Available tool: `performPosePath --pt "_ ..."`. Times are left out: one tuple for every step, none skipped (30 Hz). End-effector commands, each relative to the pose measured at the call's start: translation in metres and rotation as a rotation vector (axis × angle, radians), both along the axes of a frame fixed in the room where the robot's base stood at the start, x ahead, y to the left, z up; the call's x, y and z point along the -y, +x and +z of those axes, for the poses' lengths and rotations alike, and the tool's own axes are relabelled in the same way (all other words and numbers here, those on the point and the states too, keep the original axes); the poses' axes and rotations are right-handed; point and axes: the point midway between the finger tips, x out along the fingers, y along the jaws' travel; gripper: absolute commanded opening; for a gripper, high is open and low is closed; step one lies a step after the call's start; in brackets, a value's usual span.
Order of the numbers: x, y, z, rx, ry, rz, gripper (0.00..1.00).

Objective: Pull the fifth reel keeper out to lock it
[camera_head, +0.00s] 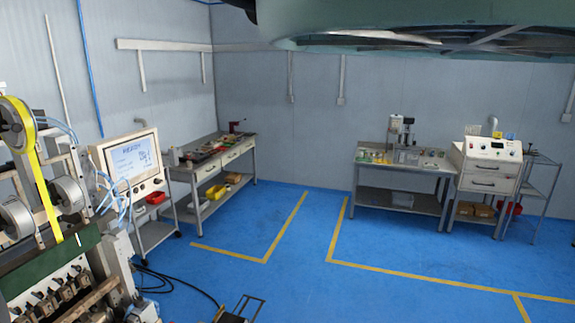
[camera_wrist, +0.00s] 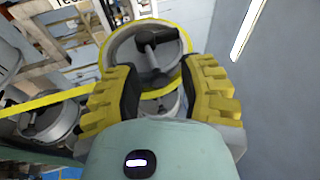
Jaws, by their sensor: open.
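In the wrist view, a grey reel (camera_wrist: 117,50) with a yellow rim faces my gripper. A dark keeper (camera_wrist: 158,42) crosses its hub, just beyond the fingertips. My gripper (camera_wrist: 163,72) has yellow ribbed fingers, spread apart with nothing held between them. I cannot tell whether the fingers touch the reel, or which number this reel has. In the head view, the coil winder stands at the left edge with grey reels (camera_head: 67,195) and a yellow band (camera_head: 48,182). My gripper is outside that view.
Another reel (camera_wrist: 48,118) and a yellow strip (camera_wrist: 45,101) are left of my gripper in the wrist view. A monitor (camera_head: 130,160) on a cart stands beside the winder in the head view. Benches line the walls; the blue floor (camera_head: 290,270) is mostly clear.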

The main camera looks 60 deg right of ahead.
Motion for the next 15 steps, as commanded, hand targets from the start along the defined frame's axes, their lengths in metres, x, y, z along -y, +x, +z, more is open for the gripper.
performPosePath --pt "0.000 0.000 0.000 0.000 0.000 0.000 0.40" --pt "0.000 0.000 0.000 0.000 0.000 0.000 0.40" --pt "0.000 0.000 0.000 0.000 0.000 0.000 0.40" --pt "0.000 0.000 0.000 0.000 0.000 0.000 0.40" --pt "0.000 0.000 0.000 0.000 0.000 0.000 0.40" --pt "0.000 0.000 0.000 0.000 0.000 -0.001 0.40" --pt "0.000 0.000 0.000 0.000 0.000 -0.001 0.40" --pt "0.000 -0.001 -0.001 0.000 0.000 0.000 0.40" --pt "0.000 -0.002 -0.001 0.001 0.000 0.000 0.40" --pt "0.000 -0.004 -0.001 0.002 0.001 0.000 0.40" --pt "-0.001 -0.006 -0.001 0.002 0.002 0.001 0.40" --pt "-0.001 -0.009 -0.002 0.003 0.002 0.001 0.40" --pt "-0.001 -0.012 -0.002 0.003 0.002 0.000 0.40" --pt "0.000 -0.014 -0.002 0.002 0.003 0.001 0.40" --pt "0.000 -0.017 -0.002 0.002 0.004 0.001 0.40"
